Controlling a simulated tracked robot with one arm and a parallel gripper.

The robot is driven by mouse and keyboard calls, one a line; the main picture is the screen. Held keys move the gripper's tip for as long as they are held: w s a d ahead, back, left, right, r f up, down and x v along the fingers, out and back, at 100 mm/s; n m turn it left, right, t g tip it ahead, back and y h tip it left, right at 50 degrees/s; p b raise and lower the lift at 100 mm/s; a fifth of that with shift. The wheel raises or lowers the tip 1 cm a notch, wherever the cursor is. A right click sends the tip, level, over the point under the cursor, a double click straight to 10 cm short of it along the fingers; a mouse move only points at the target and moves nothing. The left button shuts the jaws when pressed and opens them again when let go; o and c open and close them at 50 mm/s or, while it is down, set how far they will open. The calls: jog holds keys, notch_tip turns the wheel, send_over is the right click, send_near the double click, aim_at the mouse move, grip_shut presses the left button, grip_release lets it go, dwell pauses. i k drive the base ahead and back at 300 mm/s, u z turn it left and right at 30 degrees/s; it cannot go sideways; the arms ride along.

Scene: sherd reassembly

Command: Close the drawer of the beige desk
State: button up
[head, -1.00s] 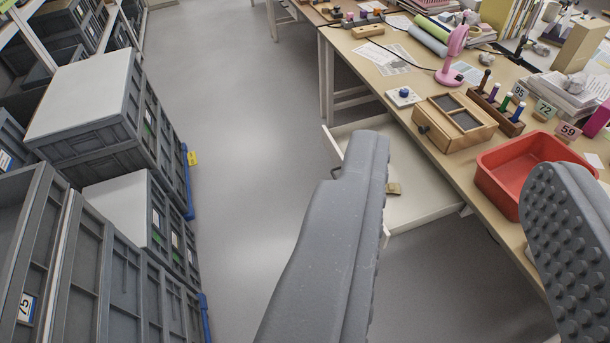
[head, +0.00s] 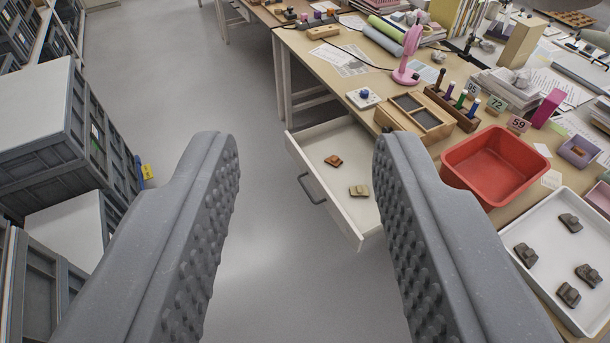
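The beige desk (head: 358,85) runs along the right side of the head view. Its white drawer (head: 318,186) is pulled out towards the aisle at the left. The drawer has a dark grey bar handle (head: 311,190) on its front. Two small sherds, one orange-brown (head: 333,160) and one tan (head: 359,191), lie inside it. My gripper (head: 306,150) is open, with its two grey studded fingers far apart and nothing between them. The drawer shows between the fingertips, beyond them. The right finger hides part of the drawer's right end.
Grey stacked crates (head: 45,140) line the left, with bare grey floor (head: 215,110) between them and the desk. On the desk are a red tub (head: 497,165), a white tray (head: 545,250) with several sherds, a wooden box and a pink magnifier stand.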

aim_at(345, 137)
jog(key=i, duration=0.85)
jog(key=z, duration=0.05)
jog(key=k, duration=0.95)
jog(key=z, duration=0.45)
jog(key=i, duration=1.45)
jog(key=u, duration=0.3)
